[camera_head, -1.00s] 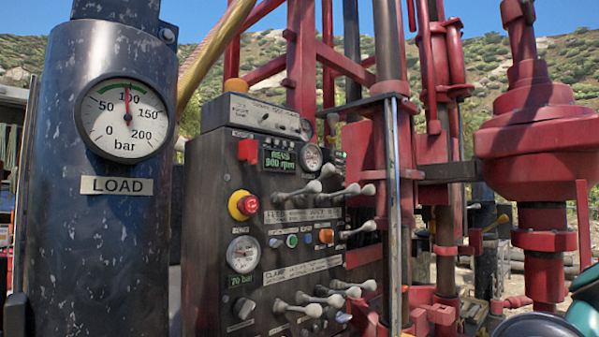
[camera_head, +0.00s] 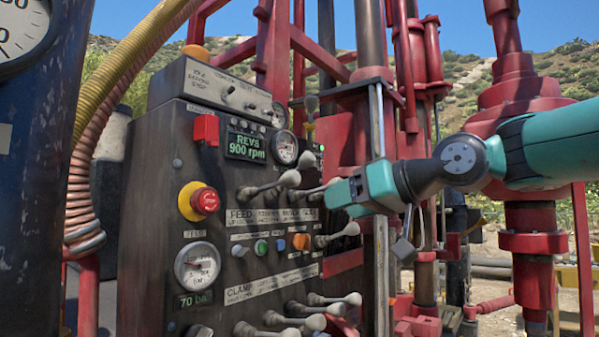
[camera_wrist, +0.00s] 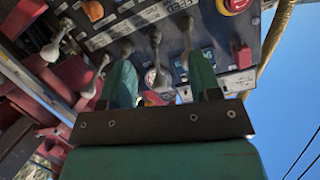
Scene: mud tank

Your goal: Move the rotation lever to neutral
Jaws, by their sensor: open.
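The control panel has an upper row of grey levers with rounded knobs above a label strip where FEED can be read. I cannot read which lever is marked rotation. One lever (camera_head: 272,186) reaches right from the row, and others are partly behind my gripper (camera_head: 338,198). My teal gripper is at the right end of this row, in front of the panel. In the wrist view my gripper (camera_wrist: 160,62) has its two fingers apart with nothing held. A lever knob (camera_wrist: 155,38) shows just beyond the gap, and another lever (camera_wrist: 127,47) is near the left fingertip.
A red emergency button (camera_head: 205,201), gauges and a REVS 900 rpm display (camera_head: 246,146) sit on the panel. A lower lever row (camera_head: 305,315) is below. A metal post (camera_head: 381,240) and red drill frame stand close on the right. Hoses hang left.

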